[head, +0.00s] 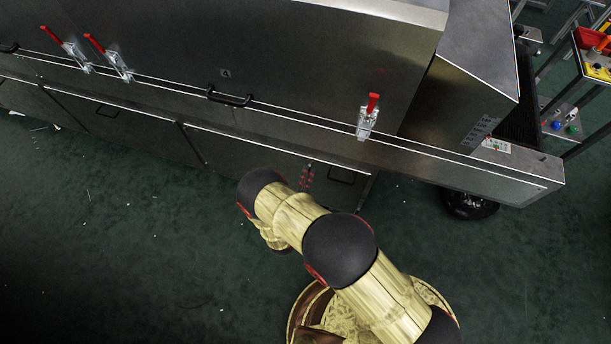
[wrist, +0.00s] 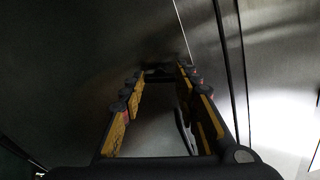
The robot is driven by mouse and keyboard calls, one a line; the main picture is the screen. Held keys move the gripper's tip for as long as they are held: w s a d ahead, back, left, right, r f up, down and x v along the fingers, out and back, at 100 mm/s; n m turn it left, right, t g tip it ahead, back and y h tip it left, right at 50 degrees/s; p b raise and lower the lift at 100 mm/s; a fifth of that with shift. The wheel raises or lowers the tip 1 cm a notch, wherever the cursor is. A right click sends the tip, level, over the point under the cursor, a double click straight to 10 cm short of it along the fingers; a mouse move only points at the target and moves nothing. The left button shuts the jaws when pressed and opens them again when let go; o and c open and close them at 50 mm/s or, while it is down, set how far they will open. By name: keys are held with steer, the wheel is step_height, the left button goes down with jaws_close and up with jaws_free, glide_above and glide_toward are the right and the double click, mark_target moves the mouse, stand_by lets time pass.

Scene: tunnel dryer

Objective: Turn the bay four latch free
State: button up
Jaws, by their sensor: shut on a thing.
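Red-handled toggle latches sit along the lower edge of the dryer's hood. One latch (head: 367,118) is at the right with its red handle upright. Two more, an outer latch (head: 68,50) and an inner latch (head: 110,58), are at the left with their handles tilted up-left. No latch shows clearly there. In the head view my arm hides most of the gripper, below the hood edge.
A black hood handle (head: 229,98) lies between the latches. A lower panel (head: 240,155) with a dark handle (head: 342,176) faces my arm. A control stand (head: 590,65) is at the far right. The green floor (head: 120,220) at the left is mostly clear.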

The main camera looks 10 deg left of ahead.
steer(key=shift+n, duration=1.9)
steer(key=shift+a, duration=0.1)
steer(key=o, duration=1.1)
steer(key=shift+o, duration=0.3)
steer(key=s, duration=1.2)
steer(key=shift+a, duration=0.4)
